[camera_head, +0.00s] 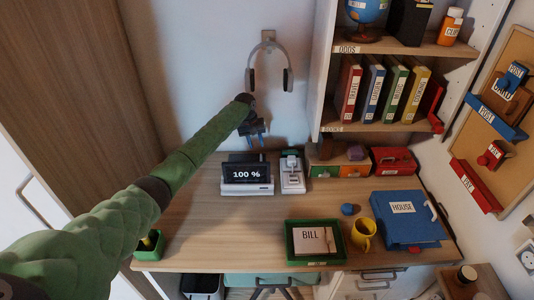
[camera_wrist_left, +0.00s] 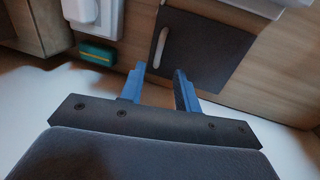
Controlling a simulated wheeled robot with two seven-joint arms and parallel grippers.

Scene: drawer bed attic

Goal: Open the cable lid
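The cable lid (camera_wrist_left: 205,50) is a dark flat panel with a pale bar handle, lying in the wooden desk close to the wall in the left wrist view. It looks closed. In the head view only a dark strip of it (camera_head: 238,157) shows behind the display, which hides most of it. My left gripper (camera_head: 255,146) points down above the back of the desk. In the left wrist view its two blue fingers (camera_wrist_left: 160,72) are apart with nothing between them. The right finger overlaps the lid's near edge in the picture; I cannot tell whether it touches. My right gripper is not in view.
The display reading 100 % (camera_head: 246,175) stands just in front of the lid, with a white device (camera_head: 291,174) to its right. Headphones (camera_head: 268,68) hang on the wall above. A green tray (camera_head: 315,254) and a blue House binder (camera_head: 408,218) lie farther front and right.

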